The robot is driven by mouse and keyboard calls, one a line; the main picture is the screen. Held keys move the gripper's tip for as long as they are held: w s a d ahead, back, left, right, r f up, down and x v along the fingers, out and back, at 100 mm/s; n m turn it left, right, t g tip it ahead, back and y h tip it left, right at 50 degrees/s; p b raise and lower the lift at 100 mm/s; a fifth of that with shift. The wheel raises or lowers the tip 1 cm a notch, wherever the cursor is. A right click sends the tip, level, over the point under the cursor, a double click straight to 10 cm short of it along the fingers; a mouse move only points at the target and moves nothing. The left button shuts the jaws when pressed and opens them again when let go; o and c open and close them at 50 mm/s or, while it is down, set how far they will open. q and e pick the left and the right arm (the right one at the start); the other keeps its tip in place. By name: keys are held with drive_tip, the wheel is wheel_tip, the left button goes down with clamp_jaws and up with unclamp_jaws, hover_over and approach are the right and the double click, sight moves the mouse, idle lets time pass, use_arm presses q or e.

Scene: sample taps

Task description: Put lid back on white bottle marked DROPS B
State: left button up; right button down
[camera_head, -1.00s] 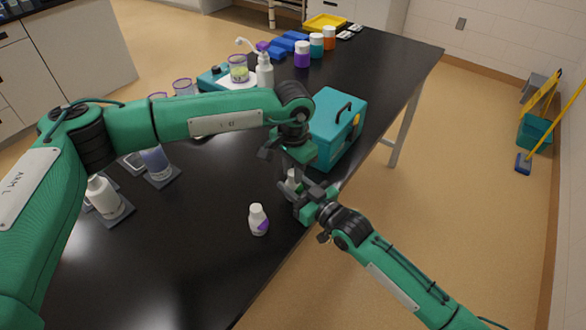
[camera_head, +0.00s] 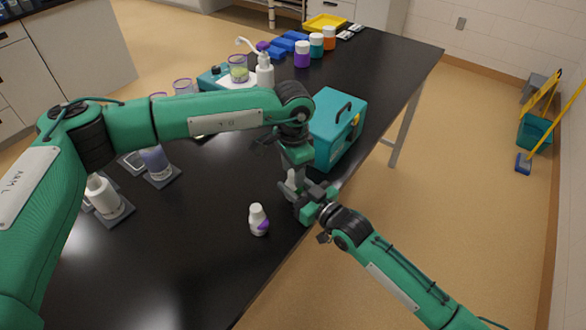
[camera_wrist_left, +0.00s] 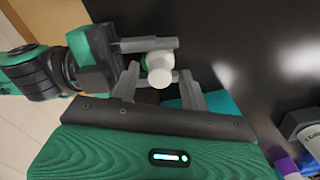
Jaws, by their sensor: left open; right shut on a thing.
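My right gripper (camera_head: 300,196) is shut on a small white bottle (camera_head: 291,179) and holds it upright near the table's right edge. In the left wrist view the bottle's round white top (camera_wrist_left: 160,76) faces the camera, with a green band (camera_wrist_left: 144,62) behind it. My left gripper (camera_head: 293,164) is just above, pointing down. Its open fingers stand on either side of the white top in the wrist view. I cannot read the bottle's marking, nor tell whether the white top is a separate lid.
A teal case (camera_head: 337,128) stands close behind the grippers. A pump bottle (camera_head: 265,72) and coloured jars are farther back. The front table is clear.

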use_arm(q)
drive_tip(key=shift+r, duration=2.25)
drive_tip(key=shift+n, duration=0.3)
drive_tip(key=shift+c, duration=0.3)
